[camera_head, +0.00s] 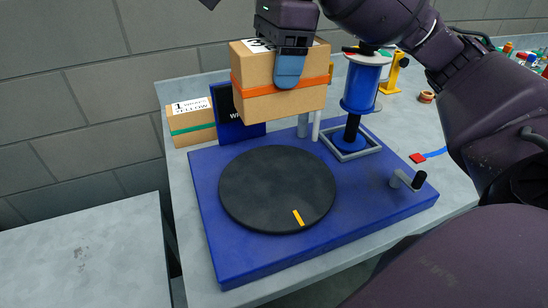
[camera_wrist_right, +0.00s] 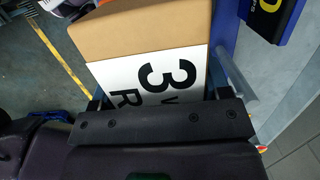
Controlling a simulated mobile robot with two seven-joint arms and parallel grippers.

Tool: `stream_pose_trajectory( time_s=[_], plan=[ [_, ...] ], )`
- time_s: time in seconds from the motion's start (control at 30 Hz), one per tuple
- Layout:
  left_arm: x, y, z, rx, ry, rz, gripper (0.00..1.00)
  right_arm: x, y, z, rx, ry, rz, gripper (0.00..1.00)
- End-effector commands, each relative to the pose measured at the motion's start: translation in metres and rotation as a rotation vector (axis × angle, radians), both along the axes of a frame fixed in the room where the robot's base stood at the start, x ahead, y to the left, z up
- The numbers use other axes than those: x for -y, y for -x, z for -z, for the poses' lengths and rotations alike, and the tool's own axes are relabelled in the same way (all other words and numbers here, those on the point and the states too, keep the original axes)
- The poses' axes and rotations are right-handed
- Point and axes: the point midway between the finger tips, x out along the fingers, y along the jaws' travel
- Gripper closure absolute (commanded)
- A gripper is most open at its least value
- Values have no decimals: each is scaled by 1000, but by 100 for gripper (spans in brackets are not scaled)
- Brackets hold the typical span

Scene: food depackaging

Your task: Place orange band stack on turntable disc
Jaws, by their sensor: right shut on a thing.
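The orange band stack (camera_head: 255,87) is a brown cardboard box with an orange band around its middle and a white label on top. My right gripper (camera_head: 289,72) is shut on it and holds it in the air above the back of the blue base. In the right wrist view the box (camera_wrist_right: 140,32) fills the space at the jaws, and its label shows a large 3. The turntable disc (camera_head: 270,190) is black and round, with a yellow mark near its front edge, and it is empty. The box is apart from the disc, behind it in the picture. My left gripper is not in view.
The disc sits on a blue base (camera_head: 215,235) with a crank handle (camera_head: 408,180) at its right. A film roll (camera_head: 361,88) stands on a post at the back right. A box with a green band (camera_head: 192,124) stands behind left. A bare grey table (camera_head: 85,255) is at the lower left.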

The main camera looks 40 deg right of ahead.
Motion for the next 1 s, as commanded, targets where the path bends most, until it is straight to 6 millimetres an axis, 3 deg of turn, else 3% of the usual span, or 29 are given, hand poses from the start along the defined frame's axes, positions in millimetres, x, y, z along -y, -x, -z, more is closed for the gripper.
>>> stream_pose_trajectory(
  time_s=[0.17,0.5,0.83,1.0],
  plan=[
    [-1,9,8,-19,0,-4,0,0,0,41,-4,0,1,66],
    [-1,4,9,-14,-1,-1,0,0,0,110,-4,0,1,66],
    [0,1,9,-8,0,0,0,0,0,138,-1,0,1,66],
    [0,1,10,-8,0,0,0,0,0,161,-4,-1,1,66]
  ],
)
